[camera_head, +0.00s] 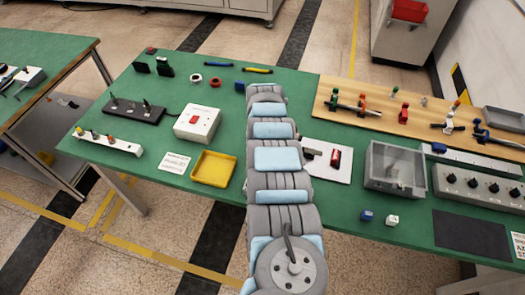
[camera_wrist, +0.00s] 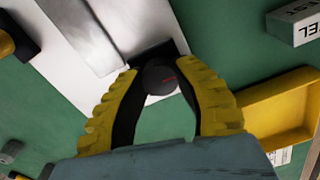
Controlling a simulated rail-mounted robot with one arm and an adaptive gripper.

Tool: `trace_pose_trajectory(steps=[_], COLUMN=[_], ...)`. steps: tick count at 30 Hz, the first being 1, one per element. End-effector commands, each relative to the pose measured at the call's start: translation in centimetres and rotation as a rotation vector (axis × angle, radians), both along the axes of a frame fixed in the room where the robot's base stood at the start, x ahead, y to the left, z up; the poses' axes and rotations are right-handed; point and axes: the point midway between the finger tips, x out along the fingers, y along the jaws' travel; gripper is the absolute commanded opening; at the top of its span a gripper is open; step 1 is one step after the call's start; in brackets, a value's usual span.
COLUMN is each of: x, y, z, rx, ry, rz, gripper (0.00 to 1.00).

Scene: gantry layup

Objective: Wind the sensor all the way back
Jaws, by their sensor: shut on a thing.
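The knob is at the edge of a white plate (camera_wrist: 150,25), which carries a grey metal bar (camera_wrist: 82,32). In the head view the white plate (camera_head: 328,174) lies just right of my arm, with a red part (camera_head: 335,158) and a grey part (camera_head: 311,153) on it. I cannot tell for sure which is the sensor. My arm hides the gripper and knob there.
A yellow tray (camera_head: 213,168) and a white box with a red switch (camera_head: 197,123) stand left of my arm. A wooden board (camera_head: 375,98) with clamps lies behind.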

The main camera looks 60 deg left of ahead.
Motion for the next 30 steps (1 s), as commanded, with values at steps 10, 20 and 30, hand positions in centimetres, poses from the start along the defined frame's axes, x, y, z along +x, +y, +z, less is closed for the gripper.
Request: trace_pose_trajectory(steps=[10, 20, 30], x=[0.0, 0.0, 0.2], y=[0.0, 0.0, 0.0], z=[-0.2, -0.1, 1.5], rx=[-0.001, 0.000, 0.001], ry=[0.001, 0.000, -0.003], rz=[0.005, 0.005, 0.004], gripper=[0.00, 0.63, 0.63])
